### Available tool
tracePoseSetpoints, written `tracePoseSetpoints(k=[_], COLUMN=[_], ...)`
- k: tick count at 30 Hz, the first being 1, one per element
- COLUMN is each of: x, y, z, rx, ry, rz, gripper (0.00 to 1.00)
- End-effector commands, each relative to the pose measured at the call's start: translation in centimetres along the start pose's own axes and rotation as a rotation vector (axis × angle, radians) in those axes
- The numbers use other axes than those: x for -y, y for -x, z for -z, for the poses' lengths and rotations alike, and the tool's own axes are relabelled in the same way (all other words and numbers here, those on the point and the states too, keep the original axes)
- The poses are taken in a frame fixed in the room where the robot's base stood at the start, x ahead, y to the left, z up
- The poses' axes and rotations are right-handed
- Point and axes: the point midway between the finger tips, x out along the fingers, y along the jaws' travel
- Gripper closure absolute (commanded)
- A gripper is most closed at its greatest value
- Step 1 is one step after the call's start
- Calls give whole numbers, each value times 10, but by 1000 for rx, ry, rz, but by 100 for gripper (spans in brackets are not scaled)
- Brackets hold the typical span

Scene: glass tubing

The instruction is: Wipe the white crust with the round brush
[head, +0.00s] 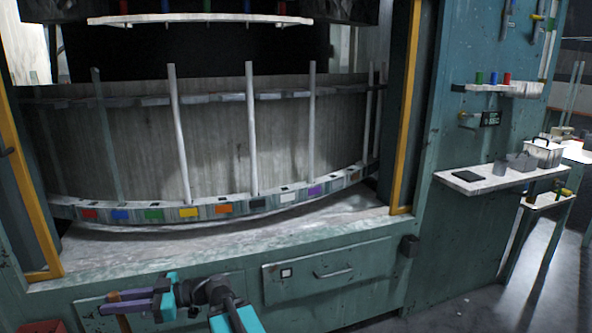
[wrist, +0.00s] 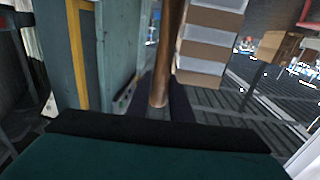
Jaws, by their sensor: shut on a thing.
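My gripper (head: 107,303) is at the lower left in the head view, in front of the cabinet's lower panels. In the wrist view the handle (wrist: 171,45) stands between the dark fingers of my gripper (wrist: 160,95). I take it for the round brush's handle; no bristles show. No distinct white crust stands out. The pale ledge (head: 230,240) of the teal machine has whitish streaks, and I cannot tell whether they are crust.
A curved rail (head: 222,211) with colored labels and upright rods stands above the ledge. Yellow posts (head: 407,110) flank the opening. A drawer (head: 328,270) with a handle is below. A side shelf (head: 485,182) holds containers. Stacked boxes (wrist: 208,50) show in the wrist view.

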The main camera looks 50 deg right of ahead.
Motion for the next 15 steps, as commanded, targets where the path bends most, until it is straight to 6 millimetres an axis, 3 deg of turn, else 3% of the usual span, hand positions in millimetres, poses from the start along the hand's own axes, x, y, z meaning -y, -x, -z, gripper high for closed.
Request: tracePoseSetpoints(k=[15], x=[-14], y=[13], z=[2], rx=[0], ry=[0], rz=[-30], gripper=[100])
